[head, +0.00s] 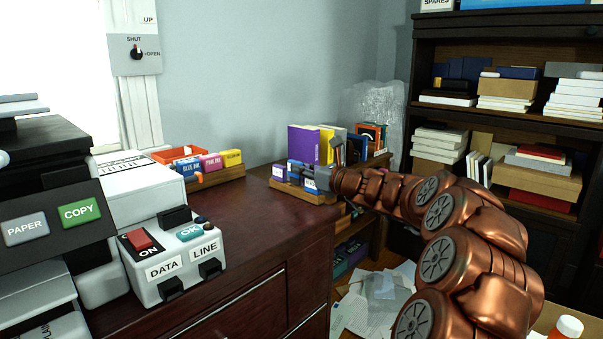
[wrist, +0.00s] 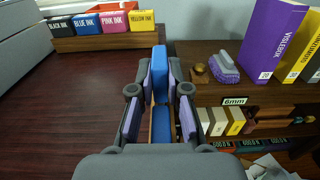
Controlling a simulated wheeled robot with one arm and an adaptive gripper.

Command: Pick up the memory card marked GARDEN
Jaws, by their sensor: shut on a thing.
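My gripper (head: 318,180) is at a small wooden card rack (head: 305,194) on the far right corner of the dark desk. In the wrist view my gripper (wrist: 160,82) has its fingers on both sides of an upright blue card (wrist: 159,66) and is shut on it. More blue (wrist: 161,131) shows lower between the fingers. Lavender surfaces (wrist: 132,119) lie along both fingers; I cannot tell whether they are pads or cards. In the head view a card with a white label (head: 279,172) stands at the rack's left. No GARDEN marking is readable; the held card's label is hidden.
An ink rack (head: 215,175) with several coloured boxes stands left of the card rack. A purple book (head: 303,145) stands behind, on a lower shelf unit. The printer's control box (head: 175,255) is at the front left. The desk's middle is clear.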

